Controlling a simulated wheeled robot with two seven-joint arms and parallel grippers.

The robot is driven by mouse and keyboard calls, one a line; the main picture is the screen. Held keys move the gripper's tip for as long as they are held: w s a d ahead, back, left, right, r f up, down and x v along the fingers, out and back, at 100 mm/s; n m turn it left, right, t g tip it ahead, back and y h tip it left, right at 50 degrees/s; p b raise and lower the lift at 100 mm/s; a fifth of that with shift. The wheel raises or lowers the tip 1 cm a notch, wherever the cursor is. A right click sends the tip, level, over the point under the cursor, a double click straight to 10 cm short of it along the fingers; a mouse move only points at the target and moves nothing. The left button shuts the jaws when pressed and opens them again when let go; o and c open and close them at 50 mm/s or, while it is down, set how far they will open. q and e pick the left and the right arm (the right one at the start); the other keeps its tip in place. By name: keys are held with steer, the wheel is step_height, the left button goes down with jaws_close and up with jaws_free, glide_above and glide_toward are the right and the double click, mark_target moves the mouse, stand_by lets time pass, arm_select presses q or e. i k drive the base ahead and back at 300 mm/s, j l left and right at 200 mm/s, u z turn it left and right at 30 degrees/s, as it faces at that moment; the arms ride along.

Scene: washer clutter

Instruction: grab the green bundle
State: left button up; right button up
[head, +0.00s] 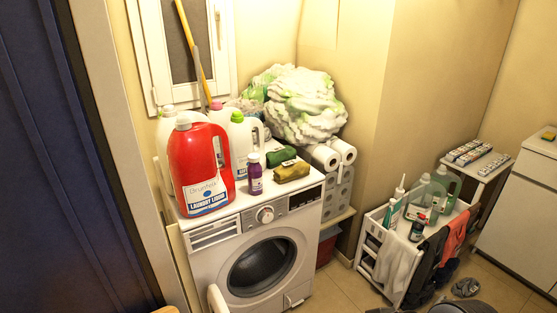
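The green bundle (281,156) is a small, dark green, rolled or folded piece lying on top of the white washing machine (228,226), toward its back right. A similar olive-tan bundle (292,171) lies just in front of it, close to the machine's front right edge. A small purple bottle (255,174) with a white cap stands upright to the left of both bundles.
A large red laundry jug (201,168) and white jugs (244,133) crowd the washer top's left side. Paper rolls (323,157) and a large white-green pile (303,103) are behind and right. A white rack (374,246) with bottles and cloths stands right, with bare floor (340,290) between.

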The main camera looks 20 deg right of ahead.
mark_target(274, 158)
steer(key=i+l+u, duration=0.15)
steer(key=l+u, duration=0.25)
steer(key=l, duration=0.7)
steer(key=l+u, duration=0.4)
steer(key=l, duration=0.7)
steer(key=i+l+u, duration=0.2)
steer(key=l, duration=0.15)
steer(key=i+l+u, duration=0.2)
steer(key=l, duration=0.15)
steer(key=i+l+u, duration=0.2)
steer(key=l, duration=0.2)
steer(key=l+u, duration=0.2)
steer(key=l, duration=0.2)
steer(key=i+l, duration=0.1)
steer(key=l, duration=0.15)
steer(key=i+l+u, duration=0.15)
